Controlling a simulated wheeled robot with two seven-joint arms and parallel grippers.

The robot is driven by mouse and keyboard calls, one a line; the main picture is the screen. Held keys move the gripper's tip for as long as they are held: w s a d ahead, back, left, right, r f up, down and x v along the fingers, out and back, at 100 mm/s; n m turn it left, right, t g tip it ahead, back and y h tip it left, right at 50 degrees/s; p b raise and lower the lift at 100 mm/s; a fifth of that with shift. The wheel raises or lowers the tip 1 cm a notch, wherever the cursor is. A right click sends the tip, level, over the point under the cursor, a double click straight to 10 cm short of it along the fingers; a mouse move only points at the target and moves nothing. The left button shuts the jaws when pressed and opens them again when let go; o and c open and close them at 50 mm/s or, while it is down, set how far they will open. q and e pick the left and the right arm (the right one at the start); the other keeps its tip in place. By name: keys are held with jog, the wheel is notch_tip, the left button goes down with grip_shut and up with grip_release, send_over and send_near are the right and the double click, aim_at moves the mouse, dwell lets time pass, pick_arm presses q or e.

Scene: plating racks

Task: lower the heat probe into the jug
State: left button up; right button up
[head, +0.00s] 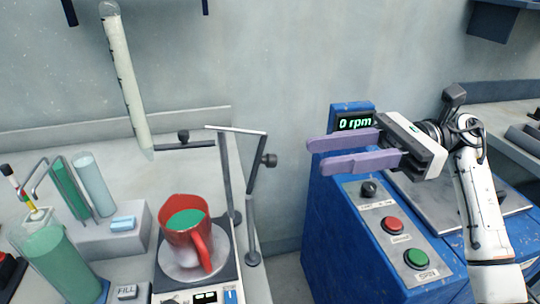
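The red jug (176,238) with green liquid in it stands upright on a round plate (191,267) of a small bench unit, its handle toward the front right. A bent thin metal arm (236,130) on a post stands behind and to the right of the jug, with a dark knob (269,160). It may carry the heat probe; I cannot make out the probe clearly, and nothing visibly dips into the jug. My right gripper (314,158) is open and empty, its purple fingers pointing left above the blue machine, well right of the jug. My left gripper is not in view.
A green cylinder (56,264) and tube rack (104,236) stand left. The blue machine (335,226) has a "0 rpm" display, knob, red button (392,225) and green button (417,258).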

aim_at(276, 162)
jog(key=a, duration=0.3)
jog(key=s+a+p, duration=0.1)
jog(key=a, duration=0.2)
jog(key=s+a+p, duration=0.1)
jog(key=a, duration=0.2)
jog(key=shift+a, duration=0.25)
grip_shut()
